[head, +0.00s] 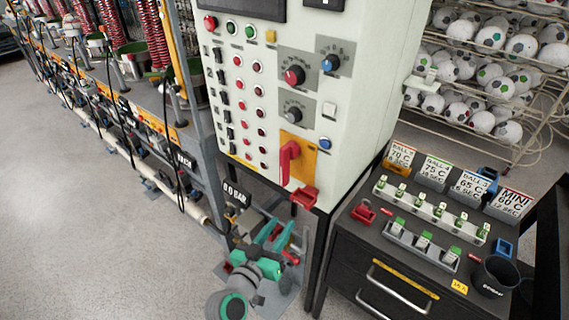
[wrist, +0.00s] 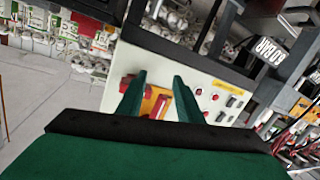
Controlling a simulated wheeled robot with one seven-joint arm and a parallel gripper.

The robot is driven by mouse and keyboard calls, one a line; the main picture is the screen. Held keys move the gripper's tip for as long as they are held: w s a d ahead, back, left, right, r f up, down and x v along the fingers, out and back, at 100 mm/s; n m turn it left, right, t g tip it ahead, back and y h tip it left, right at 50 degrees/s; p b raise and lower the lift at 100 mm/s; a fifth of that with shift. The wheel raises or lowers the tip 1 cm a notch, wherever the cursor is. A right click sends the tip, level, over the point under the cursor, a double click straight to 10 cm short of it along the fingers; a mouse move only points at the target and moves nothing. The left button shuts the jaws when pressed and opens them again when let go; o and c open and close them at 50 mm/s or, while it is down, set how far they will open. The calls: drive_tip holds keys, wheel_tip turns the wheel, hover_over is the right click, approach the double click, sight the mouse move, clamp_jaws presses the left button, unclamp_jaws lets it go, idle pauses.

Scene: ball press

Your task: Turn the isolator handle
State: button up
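The isolator handle (head: 288,160) is a red lever on a yellow-orange plate (head: 303,157), low on the front of the pale control cabinet. It points roughly up and down in the head view. My green gripper (head: 274,234) is below the cabinet front in the head view, apart from the handle. In the wrist view my gripper (wrist: 158,95) is open, with nothing held. The handle (wrist: 160,106) and its plate (wrist: 148,103) show beyond and between the two fingers, partly hidden by them. Contact is not visible.
A red block (head: 304,197) sits at the cabinet's lower edge, just below right of the handle. Knobs and buttons (head: 294,75) cover the panel above. A dark drawer unit (head: 365,265) with trays stands at right. Open floor (head: 90,230) lies at left.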

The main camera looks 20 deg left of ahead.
sight(281, 165)
drive_tip(key=w+a+r+m+h, duration=0.1)
drive_tip(key=a+r+m+h, duration=0.4)
drive_tip(key=r, duration=0.9)
drive_tip(key=shift+y, duration=0.4)
drive_tip(key=x, duration=0.7)
drive_tip(key=a+x, duration=0.1)
drive_tip(key=x, duration=0.2)
drive_tip(key=shift+w+d+r, duration=0.1)
drive_tip(key=shift+w+r, duration=0.05)
drive_tip(key=shift+w, duration=0.25)
clamp_jaws()
